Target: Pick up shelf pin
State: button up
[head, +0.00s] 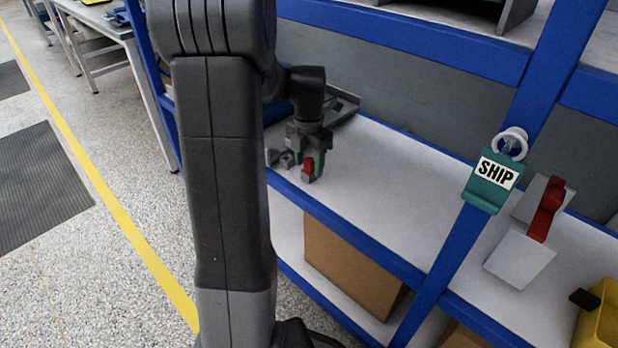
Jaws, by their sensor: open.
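My gripper (304,160) is at the end of my dark arm, pointing down over the left part of the white shelf (385,195). Its jaws are open. Green and red parts show at its tips, and I cannot tell whether the red piece (309,166) is part of the gripper or a separate thing. A small grey metal piece (279,157) shows just left of the fingers, close to the shelf's edge. I cannot clearly make out a shelf pin; it may be this piece or be hidden by the gripper. Contact is too small to judge.
A grey metal tray (343,104) lies behind the gripper. A blue post (440,255) with a green SHIP tag (490,182) stands right. A cardboard box (350,262) sits below. The shelf's middle is clear.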

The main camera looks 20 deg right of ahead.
aim_at(309, 159)
jog(key=c, duration=1.1)
jog(key=shift+r, duration=0.15)
jog(key=shift+r+p, duration=0.5)
jog(key=shift+r, duration=0.1)
notch_tip(309, 159, up, 2)
jog(key=shift+r+p, duration=0.25)
jog(key=shift+p, duration=0.4)
jog(key=s+d+p, duration=0.1)
jog(key=s+d, duration=0.1)
jog(key=s, duration=0.3)
jog(key=s+d, duration=0.2)
jog(key=s, duration=0.4)
jog(key=s+d+p, duration=0.1)
jog(key=s+d, duration=0.2)
jog(key=s, duration=0.2)
jog(key=shift+s+f+p, duration=0.2)
jog(key=shift+s+p, duration=0.15)
